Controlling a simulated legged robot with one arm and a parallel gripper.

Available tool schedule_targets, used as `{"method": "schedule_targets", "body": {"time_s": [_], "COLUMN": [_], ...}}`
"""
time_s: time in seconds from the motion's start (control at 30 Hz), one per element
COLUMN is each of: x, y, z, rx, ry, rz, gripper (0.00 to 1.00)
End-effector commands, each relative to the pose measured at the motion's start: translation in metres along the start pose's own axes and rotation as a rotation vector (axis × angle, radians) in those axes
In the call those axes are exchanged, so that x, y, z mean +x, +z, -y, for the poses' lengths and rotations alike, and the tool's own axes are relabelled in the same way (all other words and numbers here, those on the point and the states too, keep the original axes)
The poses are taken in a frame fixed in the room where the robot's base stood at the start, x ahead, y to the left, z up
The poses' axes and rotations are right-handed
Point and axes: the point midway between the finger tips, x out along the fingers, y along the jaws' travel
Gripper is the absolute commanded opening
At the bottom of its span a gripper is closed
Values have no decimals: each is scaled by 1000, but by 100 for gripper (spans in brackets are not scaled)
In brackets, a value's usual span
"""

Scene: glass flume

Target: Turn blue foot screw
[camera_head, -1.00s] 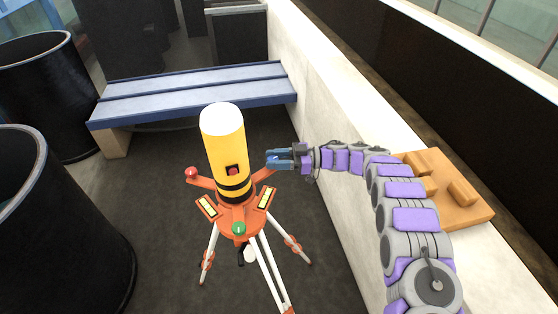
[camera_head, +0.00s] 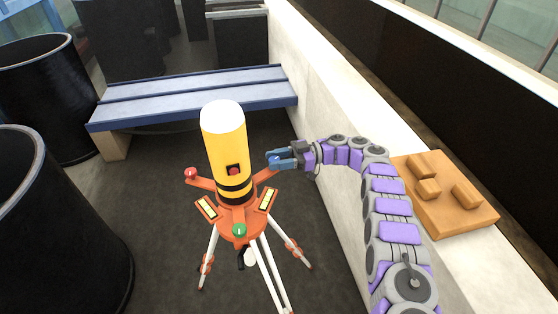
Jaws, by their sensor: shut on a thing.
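A yellow cylindrical instrument (camera_head: 224,145) with a white top stands on an orange three-armed base (camera_head: 233,221) on a tripod with white legs. A red foot screw (camera_head: 191,174) sits on the left arm and a green foot screw (camera_head: 239,230) on the front arm. The blue foot screw (camera_head: 275,158) is at the end of the right arm, largely covered by the gripper. My gripper (camera_head: 278,160) reaches in from the right and is shut on the blue foot screw.
A pale wall (camera_head: 325,140) runs along the right, with an orange block board (camera_head: 460,222) on its top. A blue bench (camera_head: 195,95) stands behind the instrument. Black bins (camera_head: 60,230) stand at the left. Dark floor is clear around the tripod.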

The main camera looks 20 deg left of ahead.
Motion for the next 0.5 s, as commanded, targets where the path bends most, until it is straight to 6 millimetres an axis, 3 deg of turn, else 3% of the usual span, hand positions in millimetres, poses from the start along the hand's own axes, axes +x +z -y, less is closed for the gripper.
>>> {"method": "schedule_targets", "body": {"time_s": [0.4,0.43,0.5], "x": [2,2,2], "y": [3,3,2], "z": [2,2,2], "rx": [5,5,5], "ry": [-10,-9,-9], "rz": [2,1,1], "gripper": [9,41,47]}}
